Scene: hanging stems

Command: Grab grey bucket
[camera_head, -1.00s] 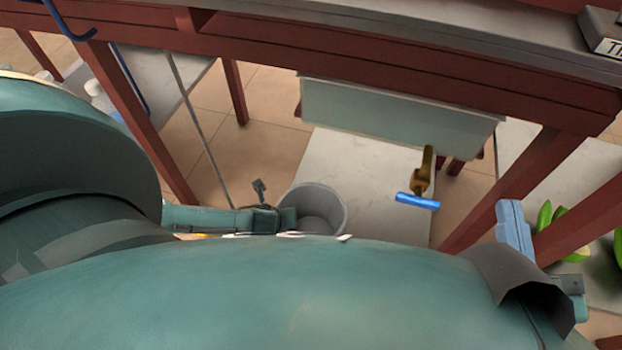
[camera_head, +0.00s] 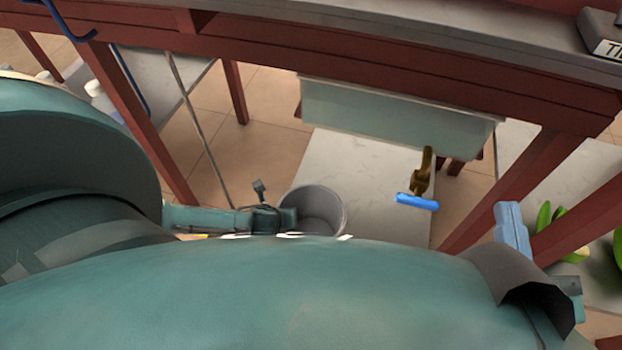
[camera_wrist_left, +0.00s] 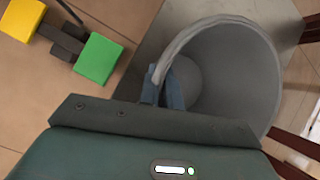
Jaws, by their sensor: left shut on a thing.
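The grey bucket (camera_head: 322,212) stands on the pale floor slab, partly hidden by my body in the head view. It fills the right of the left wrist view (camera_wrist_left: 245,85), with its opening facing the camera. My left gripper (camera_head: 288,218) is at the bucket's left rim. In the left wrist view its blue fingers (camera_wrist_left: 165,85) are closed on the rim, one finger showing inside the bucket. My right gripper (camera_head: 513,228) is at the right by a red post, away from the bucket. Its light-blue fingers overlap, so its opening is unclear.
A pale trough (camera_head: 395,115) hangs under the red beam (camera_head: 400,75). A blue-and-brown tool (camera_head: 418,198) is right of the bucket. Green produce (camera_head: 572,235) lies far right. A yellow-and-green block piece (camera_wrist_left: 98,58) lies left of the bucket. Red posts flank the area.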

